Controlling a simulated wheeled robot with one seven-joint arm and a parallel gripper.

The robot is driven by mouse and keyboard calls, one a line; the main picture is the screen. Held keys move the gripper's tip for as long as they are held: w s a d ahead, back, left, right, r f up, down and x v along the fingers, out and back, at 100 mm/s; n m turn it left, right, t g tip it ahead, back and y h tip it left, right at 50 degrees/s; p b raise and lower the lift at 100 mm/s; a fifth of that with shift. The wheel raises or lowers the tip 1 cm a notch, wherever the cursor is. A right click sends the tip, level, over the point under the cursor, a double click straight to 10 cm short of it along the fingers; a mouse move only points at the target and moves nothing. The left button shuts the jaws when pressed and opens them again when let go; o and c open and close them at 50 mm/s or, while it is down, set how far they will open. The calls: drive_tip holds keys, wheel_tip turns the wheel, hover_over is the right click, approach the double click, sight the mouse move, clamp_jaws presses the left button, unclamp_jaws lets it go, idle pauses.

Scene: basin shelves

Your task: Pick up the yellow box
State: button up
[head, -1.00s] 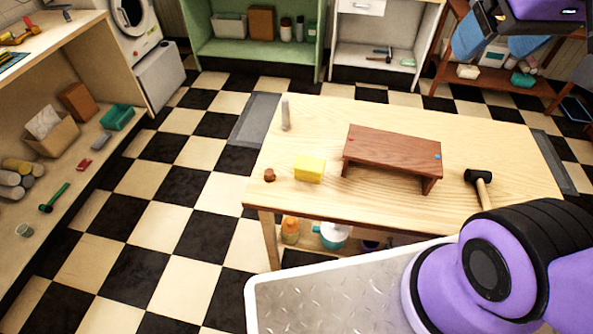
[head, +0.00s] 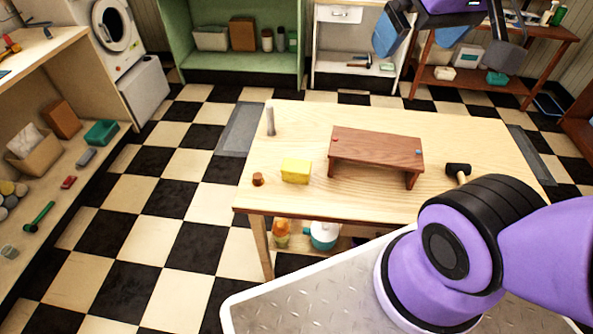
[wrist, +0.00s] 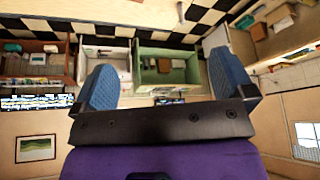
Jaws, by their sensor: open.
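The yellow box (head: 296,170) sits on the wooden table (head: 283,202), near its left front part. A small brown cylinder (head: 258,179) stands just left of it, and a brown bench-like riser (head: 376,147) stands to its right. My gripper (head: 445,50) is raised at the top right of the head view, well above and apart from the box. In the wrist view my gripper (wrist: 172,85) has its two blue fingers wide apart with nothing between them. The yellow box does not show in the wrist view.
A grey upright cylinder (head: 270,121) stands at the table's back left. A black-headed hammer (head: 458,170) lies at the right, partly behind my arm. A shelf unit with several items (head: 65,50) is at the left. Checkered floor lies open left of the table.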

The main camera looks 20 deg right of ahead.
drive_tip(key=w+a+f+m+g+y, duration=0.1)
drive_tip(key=w+f, duration=0.2)
drive_tip(key=w, duration=0.2)
drive_tip(key=w+a+f+g+y, duration=0.1)
drive_tip(key=w+a+f, duration=0.1)
drive_tip(key=w, duration=0.4)
drive_tip(key=m+g+h, duration=0.2)
drive_tip(key=m+g, duration=0.1)
drive_tip(key=m, duration=0.3)
hover_over(296, 165)
wheel_tip(296, 165, down, 32)
drive_tip(key=shift+d+f, duration=0.1)
drive_tip(key=shift+f, duration=5.65)
drive_tip(key=c, duration=0.6)
